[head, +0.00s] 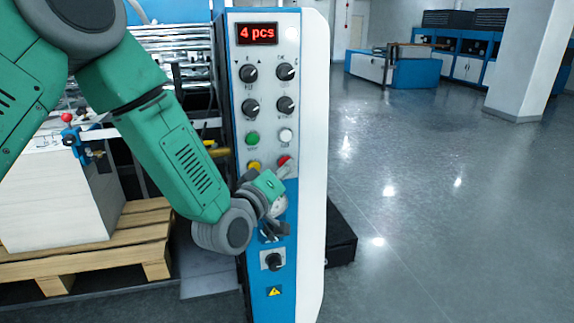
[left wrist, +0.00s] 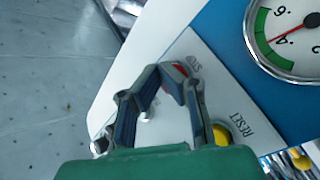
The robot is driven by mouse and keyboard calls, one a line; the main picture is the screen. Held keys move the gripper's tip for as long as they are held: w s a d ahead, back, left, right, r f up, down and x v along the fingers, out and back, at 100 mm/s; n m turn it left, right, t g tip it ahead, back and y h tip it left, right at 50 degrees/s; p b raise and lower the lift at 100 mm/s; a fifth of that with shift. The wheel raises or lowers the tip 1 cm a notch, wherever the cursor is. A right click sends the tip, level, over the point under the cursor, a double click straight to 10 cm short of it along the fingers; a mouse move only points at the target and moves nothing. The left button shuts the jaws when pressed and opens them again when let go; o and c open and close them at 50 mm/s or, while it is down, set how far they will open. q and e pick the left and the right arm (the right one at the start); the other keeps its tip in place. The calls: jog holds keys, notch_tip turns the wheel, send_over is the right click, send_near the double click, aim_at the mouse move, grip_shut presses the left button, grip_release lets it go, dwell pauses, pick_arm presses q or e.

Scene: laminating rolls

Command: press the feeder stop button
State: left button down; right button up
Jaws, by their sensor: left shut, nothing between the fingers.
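The red stop button (head: 284,159) is on the blue and white control panel (head: 312,120), right of a yellow button (head: 253,165). In the left wrist view the red button (left wrist: 180,68), beside the label STOP, shows just beyond my fingertips and is partly hidden by them. My left gripper (head: 282,171) is at the panel, just below the red button. In the left wrist view my left gripper (left wrist: 166,76) is shut with nothing between its fingers. I cannot tell whether the tips touch the button. My right gripper is not in view.
A green button (head: 252,138) and a white button (head: 286,136) sit above, under several black knobs and a display (head: 257,33) reading 4 pcs. A gauge (left wrist: 290,40) is beside the button plate. A pallet (head: 140,240) with stacked sheets stands left. Floor at right is clear.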

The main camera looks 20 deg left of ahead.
pick_arm(q)
jog(key=shift+s, duration=0.1)
jog(key=shift+s+d, duration=0.45)
jog(key=shift+s, duration=0.1)
jog(key=shift+s+d+b, duration=0.2)
jog(key=shift+s+d, duration=0.5)
jog(key=shift+s, duration=0.35)
jog(key=shift+s+d+b, duration=0.15)
jog(key=shift+s+d, duration=0.55)
jog(key=shift+s, duration=0.35)
